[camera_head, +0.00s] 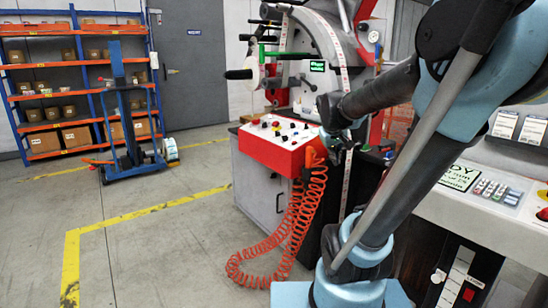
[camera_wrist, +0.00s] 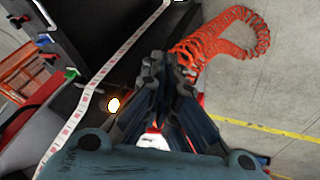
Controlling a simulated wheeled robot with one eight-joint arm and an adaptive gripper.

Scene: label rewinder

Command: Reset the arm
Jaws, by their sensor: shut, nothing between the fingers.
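My arm spans the right half of the head view, bent at its elbow in front of the label rewinder (camera_head: 312,62). My gripper shows in the wrist view (camera_wrist: 157,68), its dark fingers drawn together with nothing between them. In the head view the gripper end is mostly hidden around the arm and the machine. A white label strip (camera_wrist: 105,70) with red marks runs diagonally left of the fingers in the wrist view. The strip also shows on the machine in the head view (camera_head: 346,185).
A red control box (camera_head: 272,150) with knobs and a coiled orange hose (camera_head: 290,235) stand near the arm. A button panel (camera_head: 495,190) is at right. A blue lift cart (camera_head: 125,115) and an orange shelf (camera_head: 65,65) stand back left. The floor at left is clear.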

